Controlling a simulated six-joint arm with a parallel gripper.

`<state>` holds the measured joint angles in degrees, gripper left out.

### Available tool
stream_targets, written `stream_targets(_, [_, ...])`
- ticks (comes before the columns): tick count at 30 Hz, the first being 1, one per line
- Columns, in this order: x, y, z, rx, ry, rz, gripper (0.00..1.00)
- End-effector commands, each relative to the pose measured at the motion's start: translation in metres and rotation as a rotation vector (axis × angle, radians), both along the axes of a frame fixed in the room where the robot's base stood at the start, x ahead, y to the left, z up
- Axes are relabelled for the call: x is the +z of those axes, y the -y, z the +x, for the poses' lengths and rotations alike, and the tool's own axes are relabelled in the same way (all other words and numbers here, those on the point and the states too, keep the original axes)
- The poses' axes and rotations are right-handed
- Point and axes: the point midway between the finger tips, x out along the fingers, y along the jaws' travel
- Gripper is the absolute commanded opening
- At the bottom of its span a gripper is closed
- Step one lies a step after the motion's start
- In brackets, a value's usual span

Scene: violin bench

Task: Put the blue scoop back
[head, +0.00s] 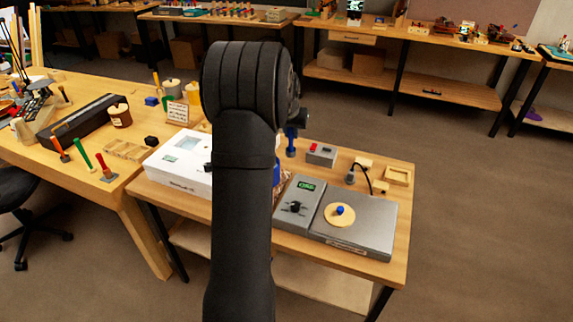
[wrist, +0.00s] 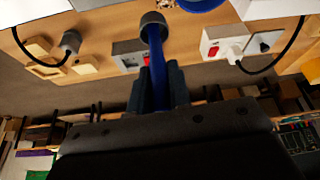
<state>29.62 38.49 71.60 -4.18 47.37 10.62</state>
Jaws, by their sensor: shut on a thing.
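The blue scoop (wrist: 154,45) shows in the wrist view as a blue shaft running from between my fingers. Its far end meets a round grey cup-like piece (wrist: 152,19); I cannot tell whether this is a holder or part of the scoop. My gripper (wrist: 156,85) is shut on the blue shaft. In the head view the blue shaft (head: 291,148) shows just right of my arm, upright above the back of the small bench. My arm hides most of the gripper there.
A small bench holds a white box (head: 180,160), a grey scale-like device (head: 355,225) with a round wooden disc, a grey box with a red button (head: 321,154), and a cable. A blue round thing (wrist: 203,4) is partly cut off. The bench's back right has wooden trays (head: 398,175).

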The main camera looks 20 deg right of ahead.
Motion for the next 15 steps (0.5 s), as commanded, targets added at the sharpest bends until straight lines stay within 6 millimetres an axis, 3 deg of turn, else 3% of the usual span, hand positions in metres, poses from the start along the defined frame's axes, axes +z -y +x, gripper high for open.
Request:
stream_targets(1, [-0.004, 0.023, 0.001, -0.029, 0.0, 0.0, 0.0])
stream_targets(3, [-0.007, 0.048, 0.002, -0.061, 0.0, 0.0, 0.0])
stream_targets(7, [-0.011, 0.079, 0.0, -0.1, 0.001, 0.0, 0.0])
stream_targets(11, [-0.015, 0.091, 0.002, -0.116, 0.001, 0.0, 0.0])
stream_targets(15, [-0.028, 0.083, 0.019, -0.116, 0.0, 0.0, 0.0])
